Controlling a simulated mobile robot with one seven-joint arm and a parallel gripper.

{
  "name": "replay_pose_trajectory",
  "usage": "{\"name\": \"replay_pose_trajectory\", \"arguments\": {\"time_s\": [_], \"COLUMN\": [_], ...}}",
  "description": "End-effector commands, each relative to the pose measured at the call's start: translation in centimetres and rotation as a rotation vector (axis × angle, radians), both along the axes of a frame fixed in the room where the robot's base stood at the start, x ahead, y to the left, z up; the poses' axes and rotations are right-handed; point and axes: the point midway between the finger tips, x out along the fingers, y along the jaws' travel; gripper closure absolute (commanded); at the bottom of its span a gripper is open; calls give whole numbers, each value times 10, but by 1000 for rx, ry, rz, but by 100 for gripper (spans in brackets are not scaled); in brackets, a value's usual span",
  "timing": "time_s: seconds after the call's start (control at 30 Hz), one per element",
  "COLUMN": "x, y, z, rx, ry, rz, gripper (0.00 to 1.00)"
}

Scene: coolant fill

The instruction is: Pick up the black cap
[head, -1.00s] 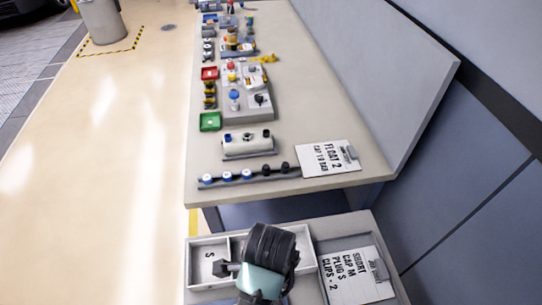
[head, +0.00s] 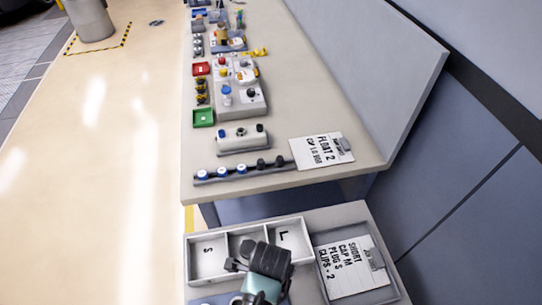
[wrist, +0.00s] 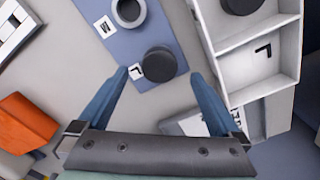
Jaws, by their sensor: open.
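In the wrist view a round black cap (wrist: 159,64) stands on a blue mat (wrist: 172,22), beside a small white label that appears to read L. My gripper (wrist: 160,74) is open, with its blue fingers on either side of the cap in the picture. Nothing is held, and I cannot tell how far the fingertips are above the cap. A grey ring-shaped part (wrist: 128,12) stands farther up the mat by another label. In the head view my wrist (head: 268,262) covers this spot, so the cap and fingertips are hidden there.
A white divided tray (head: 208,280) marked S and L lies beside the mat; the wrist view shows a dark round part (wrist: 242,4) in it. A clipboard (head: 350,268) lies right of it. An orange object (wrist: 26,122) is at left in the wrist view. The long bench (head: 310,110) holds several parts.

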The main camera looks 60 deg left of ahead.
Motion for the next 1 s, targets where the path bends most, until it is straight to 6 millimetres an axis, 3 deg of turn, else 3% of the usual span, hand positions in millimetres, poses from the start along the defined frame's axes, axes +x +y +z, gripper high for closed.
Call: {"name": "replay_pose_trajectory", "arguments": {"time_s": [0.3,0.6,1.0], "x": [0,0,0], "y": [-2,-2,-2], "z": [-36,-39,-39], "rx": [-1,0,0], "ry": [2,0,0], "rz": [1,1,1], "gripper": [0,2,74]}}
